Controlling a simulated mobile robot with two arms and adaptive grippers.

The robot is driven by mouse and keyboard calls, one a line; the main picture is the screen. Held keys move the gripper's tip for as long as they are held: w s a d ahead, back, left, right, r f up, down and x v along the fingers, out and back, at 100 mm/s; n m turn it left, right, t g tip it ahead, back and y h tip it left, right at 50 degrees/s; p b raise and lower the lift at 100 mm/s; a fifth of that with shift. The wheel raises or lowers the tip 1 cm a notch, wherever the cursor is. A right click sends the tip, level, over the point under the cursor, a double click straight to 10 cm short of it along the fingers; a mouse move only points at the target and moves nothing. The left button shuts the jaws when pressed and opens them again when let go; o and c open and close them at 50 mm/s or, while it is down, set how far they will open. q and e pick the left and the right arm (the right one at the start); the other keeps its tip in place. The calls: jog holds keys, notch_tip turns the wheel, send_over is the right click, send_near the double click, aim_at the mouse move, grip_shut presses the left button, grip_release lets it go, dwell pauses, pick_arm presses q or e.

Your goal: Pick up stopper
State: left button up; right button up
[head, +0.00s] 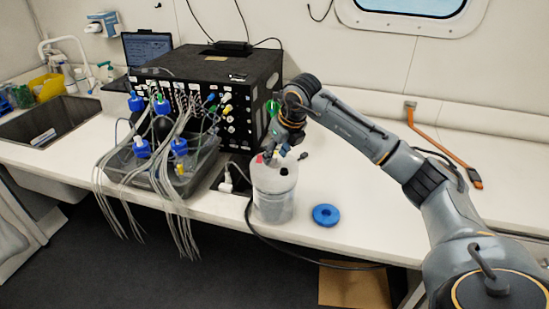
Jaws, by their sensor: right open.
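A translucent white cylindrical container (272,205) stands upright near the front edge of the bench. A small pink-red piece (260,158) and a small pale piece show at its top. A round blue piece (325,214) lies flat on the bench to the right of the container. I cannot tell for certain which of these is the stopper. My right gripper (277,155) points down at the container top and is open. Its fingers partly hide the top, and I cannot tell whether they touch anything. My left gripper is not in view.
A black box with ports (262,92) stands behind. A grey tray (203,160) with blue-capped bottles and many hanging tubes is left of the container. A sink (50,118) is far left. An orange-handled tool (440,145) lies back right. The bench right of the blue piece is clear.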

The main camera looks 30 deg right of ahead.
jog(key=shift+w+f, duration=0.15)
jog(key=shift+f, duration=0.15)
jog(key=c, duration=0.9)
jog(key=shift+r, duration=0.15)
